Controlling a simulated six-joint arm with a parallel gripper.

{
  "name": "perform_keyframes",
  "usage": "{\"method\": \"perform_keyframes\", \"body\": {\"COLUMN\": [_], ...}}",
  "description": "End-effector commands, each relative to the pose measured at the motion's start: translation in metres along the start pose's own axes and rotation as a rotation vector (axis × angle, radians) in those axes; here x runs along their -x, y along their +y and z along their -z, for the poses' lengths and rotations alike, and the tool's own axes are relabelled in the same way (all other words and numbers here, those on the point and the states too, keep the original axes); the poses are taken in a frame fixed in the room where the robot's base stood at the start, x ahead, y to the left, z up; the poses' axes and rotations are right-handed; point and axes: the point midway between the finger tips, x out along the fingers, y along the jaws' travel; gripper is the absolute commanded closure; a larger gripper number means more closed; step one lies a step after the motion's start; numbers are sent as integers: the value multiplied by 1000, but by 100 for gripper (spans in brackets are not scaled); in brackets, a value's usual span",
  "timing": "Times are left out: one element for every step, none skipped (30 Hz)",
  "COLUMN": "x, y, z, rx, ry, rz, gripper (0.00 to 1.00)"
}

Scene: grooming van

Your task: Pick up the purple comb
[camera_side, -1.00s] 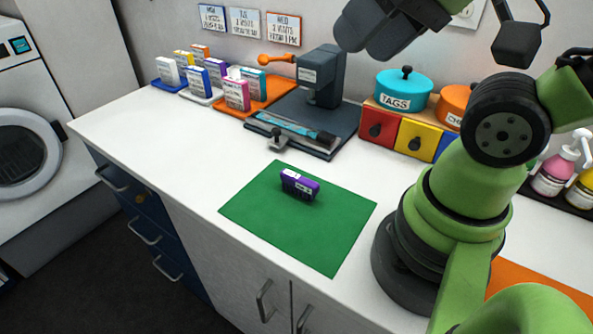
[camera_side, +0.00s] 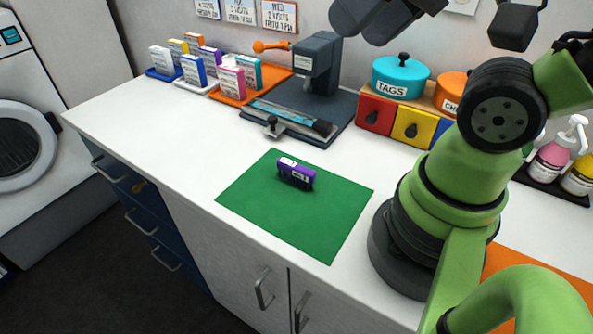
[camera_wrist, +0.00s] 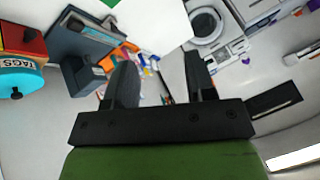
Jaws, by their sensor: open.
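The purple comb (camera_side: 296,173) is a small blocky purple piece with a white label on top and a dark lower side. It sits on the green mat (camera_side: 325,225), near the mat's upper middle, in the side view. My gripper (camera_wrist: 161,62) shows in the wrist view with its two black fingers apart and nothing between them. The comb is not visible in the wrist view. In the side view, my dark wrist parts are high above the counter at the top edge, and the fingers cannot be made out.
Small boxes stand at the back left. A teal TAGS pot (camera_side: 400,75) and coloured drawers (camera_side: 413,125) are at the back right. Bare white counter (camera_side: 180,135) lies left of the mat.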

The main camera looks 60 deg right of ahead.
Motion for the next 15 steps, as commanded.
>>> {"method": "perform_keyframes", "body": {"x": [0,0,0,0,0,0,0,0,-1,-2,-3,-6,-10,-14,-22], "y": [0,0,0,0,0,0,0,0,0,0,0,1,2,3,4], "z": [0,0,0,0,0,0,0,0,1,2,3,6,8,11,16], "rx": [0,0,0,0,0,0,0,0,1,2,5,10,16,22,33], "ry": [0,0,0,0,0,0,0,0,-2,-6,-12,-23,-35,-49,-72], "rz": [0,0,0,0,0,0,0,0,-2,-6,-11,-22,-33,-46,-65], "gripper": [50,49,49,49,49,49,49,49,49,49,49,49,49,49,49]}}
